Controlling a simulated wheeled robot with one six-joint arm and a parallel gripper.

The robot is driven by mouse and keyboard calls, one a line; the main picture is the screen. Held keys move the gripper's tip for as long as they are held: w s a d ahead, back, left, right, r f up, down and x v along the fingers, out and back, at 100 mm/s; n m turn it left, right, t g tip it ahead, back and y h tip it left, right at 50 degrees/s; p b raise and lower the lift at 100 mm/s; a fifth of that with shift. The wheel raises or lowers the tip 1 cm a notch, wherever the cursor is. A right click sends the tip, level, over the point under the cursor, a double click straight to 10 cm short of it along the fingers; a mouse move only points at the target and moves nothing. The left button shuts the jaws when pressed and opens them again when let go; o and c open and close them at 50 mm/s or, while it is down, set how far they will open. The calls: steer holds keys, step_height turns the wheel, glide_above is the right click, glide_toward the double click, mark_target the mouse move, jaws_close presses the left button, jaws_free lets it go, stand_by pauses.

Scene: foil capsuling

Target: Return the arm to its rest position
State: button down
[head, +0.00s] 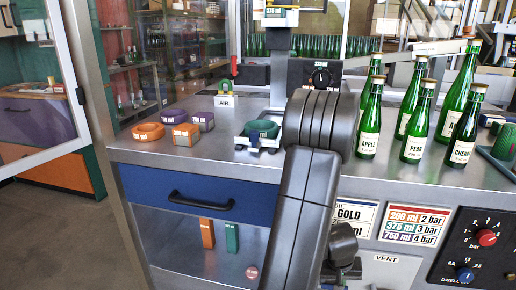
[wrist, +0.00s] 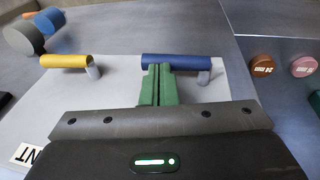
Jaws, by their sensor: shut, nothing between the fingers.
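My gripper (wrist: 158,82) shows in the wrist view as two green fingers pressed together, with nothing between them. The fingertips overlap the blue bar handle (wrist: 178,62) in the picture; I cannot tell whether they touch it. In the head view my grey arm rises in front of the bench's middle and bends at a thick ribbed joint above the bench edge. The gripper itself is not clearly visible there.
A yellow bar handle (wrist: 63,61) is left of the blue one on a pale panel. Brown (wrist: 263,65) and pink (wrist: 303,66) discs are at right. Green bottles (head: 416,135) stand on the bench's right. A blue drawer (head: 200,196) and VENT label (head: 386,259) are on the front.

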steer(key=shift+w+a+b, duration=0.15)
steer(key=shift+a+b, duration=0.05)
steer(key=shift+b, duration=0.35)
steer(key=h+b, duration=0.1)
steer(key=b, duration=0.1)
steer(key=shift+a+r+b, duration=0.1)
steer(key=shift+a+b, duration=0.1)
steer(key=shift+b, duration=0.15)
steer(key=p+v, duration=0.5)
steer(key=v, duration=0.7)
steer(key=shift+r, duration=0.4)
steer(key=shift+a, duration=0.1)
